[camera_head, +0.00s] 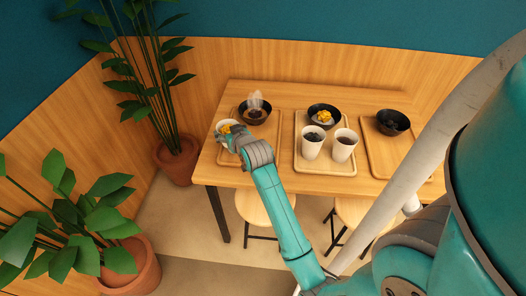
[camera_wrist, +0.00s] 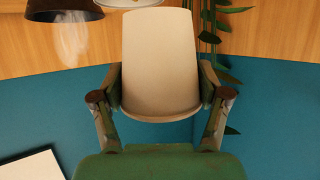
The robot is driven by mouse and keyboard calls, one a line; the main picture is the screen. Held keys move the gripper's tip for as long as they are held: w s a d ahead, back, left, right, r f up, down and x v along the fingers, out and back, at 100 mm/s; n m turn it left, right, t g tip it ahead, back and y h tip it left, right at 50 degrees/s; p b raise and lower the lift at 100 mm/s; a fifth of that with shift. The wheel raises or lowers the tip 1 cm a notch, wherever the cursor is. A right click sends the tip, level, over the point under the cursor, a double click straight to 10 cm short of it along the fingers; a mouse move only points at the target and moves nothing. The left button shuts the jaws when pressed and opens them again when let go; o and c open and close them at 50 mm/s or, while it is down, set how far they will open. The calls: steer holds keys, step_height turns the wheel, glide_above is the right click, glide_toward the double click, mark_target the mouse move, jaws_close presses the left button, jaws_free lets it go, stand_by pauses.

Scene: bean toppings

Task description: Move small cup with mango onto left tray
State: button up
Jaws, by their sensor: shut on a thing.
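My gripper (camera_head: 232,137) is shut on a small white cup (camera_head: 221,126) at the left end of the table. Yellow mango (camera_head: 227,128) shows at the cup's top. In the wrist view the pale cup (camera_wrist: 160,55) sits between the two fingers of my gripper (camera_wrist: 160,85); this view looks upside down. The left tray (camera_head: 228,157) is wooden and lies under and beside my gripper, partly hidden by my arm. I cannot tell whether the cup touches the tray.
A steaming black bowl (camera_head: 245,117) stands on the left tray, right of the cup. The right tray (camera_head: 375,160) bears another black bowl (camera_head: 391,128). A tall plant (camera_head: 177,157) stands left.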

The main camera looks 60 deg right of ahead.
steer(key=s+d+m+g+h, duration=0.2)
steer(key=s+d, duration=0.6)
steer(key=d, duration=0.2)
steer(key=shift+s+d+f, duration=0.1)
steer(key=shift+s+f, duration=0.05)
steer(key=shift+f, duration=4.8)
steer(key=shift+f, duration=0.1)
steer(key=o, duration=1.3)
steer(key=shift+f, duration=0.1)
steer(key=shift+c, duration=0.2)
